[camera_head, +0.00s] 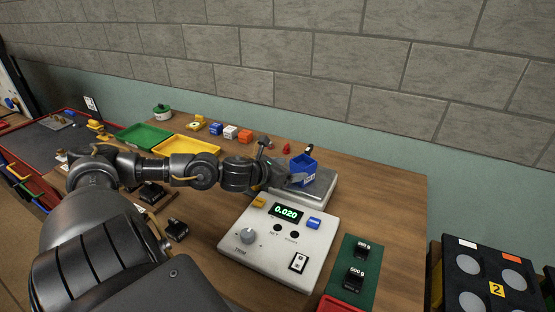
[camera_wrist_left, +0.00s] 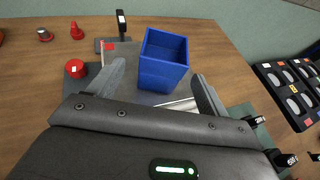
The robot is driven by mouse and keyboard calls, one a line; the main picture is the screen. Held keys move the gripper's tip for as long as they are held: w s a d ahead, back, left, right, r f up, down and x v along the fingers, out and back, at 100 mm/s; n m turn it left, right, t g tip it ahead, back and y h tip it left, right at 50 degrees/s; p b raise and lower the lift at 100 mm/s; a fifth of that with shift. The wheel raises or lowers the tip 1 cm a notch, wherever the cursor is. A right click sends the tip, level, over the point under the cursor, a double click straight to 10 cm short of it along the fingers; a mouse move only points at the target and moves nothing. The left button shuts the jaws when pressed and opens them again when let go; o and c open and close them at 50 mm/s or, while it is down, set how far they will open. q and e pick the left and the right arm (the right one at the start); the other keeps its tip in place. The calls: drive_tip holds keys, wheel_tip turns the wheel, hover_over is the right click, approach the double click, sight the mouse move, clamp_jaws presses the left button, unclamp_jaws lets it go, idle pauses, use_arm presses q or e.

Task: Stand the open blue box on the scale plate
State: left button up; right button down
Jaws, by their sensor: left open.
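The open blue box (camera_head: 303,172) stands upright on the grey scale plate (camera_head: 322,188), its open top facing up. In the left wrist view the box (camera_wrist_left: 163,62) is just ahead of and between the fingers, with a bare strip of plate (camera_wrist_left: 174,101) in front of it. My left gripper (camera_head: 290,179) reaches in from the left, low over the plate. Its fingers (camera_wrist_left: 158,70) are spread, and a gap shows on either side of the box. The scale display (camera_head: 286,212) reads 0.020. My right gripper is not in view.
The scale's control panel (camera_head: 275,245) stands in front of the plate. A green mat (camera_head: 345,255) with black weights is to its right. A red knob-like object (camera_wrist_left: 75,69) sits left of the fingers. Green (camera_head: 143,134) and yellow (camera_head: 187,145) trays lie at the back left.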

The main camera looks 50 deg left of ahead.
use_arm(q)
drive_tip(key=v, duration=0.4)
drive_tip(key=shift+s+d+r+b, duration=0.15)
drive_tip(key=shift+s+r+b, duration=0.05)
drive_tip(key=shift+s+b, duration=0.15)
idle(0.5)
